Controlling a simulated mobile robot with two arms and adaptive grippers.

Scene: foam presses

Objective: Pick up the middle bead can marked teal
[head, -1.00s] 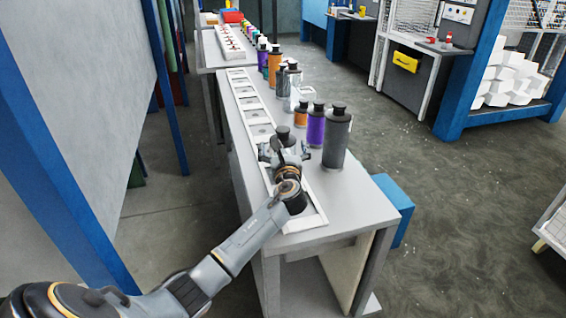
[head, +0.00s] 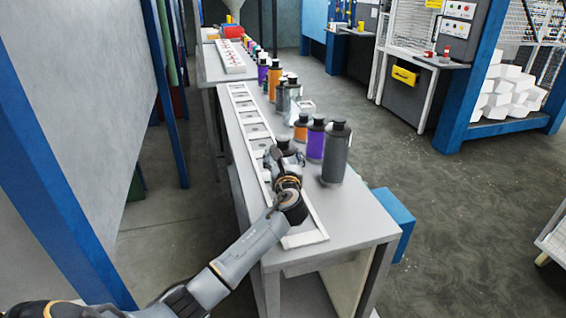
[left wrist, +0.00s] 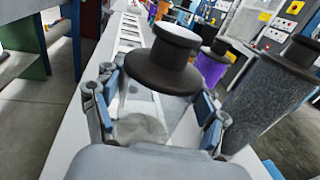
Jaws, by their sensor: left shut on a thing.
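My left gripper (head: 284,166) is shut around a can with a dark knob-shaped cap (head: 282,143), above the near part of the white slotted tray (head: 305,238). In the left wrist view the gripper's fingers (left wrist: 155,112) stand on both sides of the can, below its wide dark cap (left wrist: 163,62). The can's body is mostly hidden by the gripper, and no teal mark shows. My right gripper is not in view.
An orange can (head: 300,131), a purple can (head: 316,142) and a tall grey can (head: 336,157) stand close to the right. More cans line the table farther back. The table (head: 358,217) is bare at its near right corner.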

